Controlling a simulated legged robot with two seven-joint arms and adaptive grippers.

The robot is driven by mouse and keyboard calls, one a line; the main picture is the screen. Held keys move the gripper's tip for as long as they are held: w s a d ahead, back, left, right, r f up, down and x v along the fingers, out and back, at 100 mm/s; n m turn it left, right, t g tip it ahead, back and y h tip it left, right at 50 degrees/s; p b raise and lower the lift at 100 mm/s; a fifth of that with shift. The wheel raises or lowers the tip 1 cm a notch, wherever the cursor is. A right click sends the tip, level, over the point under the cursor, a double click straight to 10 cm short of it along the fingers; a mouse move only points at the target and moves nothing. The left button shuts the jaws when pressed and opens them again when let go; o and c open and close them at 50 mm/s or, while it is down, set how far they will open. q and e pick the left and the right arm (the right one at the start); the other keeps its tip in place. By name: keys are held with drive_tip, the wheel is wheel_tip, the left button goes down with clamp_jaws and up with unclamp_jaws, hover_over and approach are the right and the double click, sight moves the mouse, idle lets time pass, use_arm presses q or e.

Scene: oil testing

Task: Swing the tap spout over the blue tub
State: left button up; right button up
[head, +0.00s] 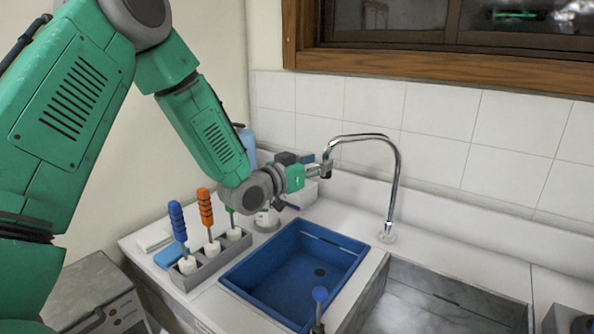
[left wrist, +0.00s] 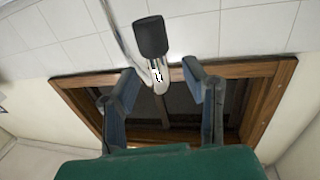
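The chrome tap spout (head: 398,165) rises from its base behind the divider between the blue tub and the grey sink, then arches left. Its outlet end hangs above the back of the blue tub (head: 240,281); I cannot tell whether it is straight over the tub. My left gripper (head: 322,171) is at the outlet end. In the left wrist view, the two fingers of my left gripper (left wrist: 163,92) stand apart, with the spout end (left wrist: 157,72) and its dark tip between or just beyond them. Contact is not clear. My right gripper is out of view.
A grey rack (head: 212,266) with blue and orange handled tools stands left of the tub. The grey sink (head: 420,305) lies to the right. A tiled wall and wooden window frame (head: 440,62) stand behind.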

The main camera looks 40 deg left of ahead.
use_arm(q)
drive_tip(key=s+a, duration=0.1)
drive_tip(key=s, duration=0.7)
drive_tip(key=shift+s+a, duration=0.3)
drive_tip(key=shift+s, duration=0.05)
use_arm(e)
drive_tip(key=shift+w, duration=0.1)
use_arm(q)
drive_tip(key=shift+a+f, duration=0.1)
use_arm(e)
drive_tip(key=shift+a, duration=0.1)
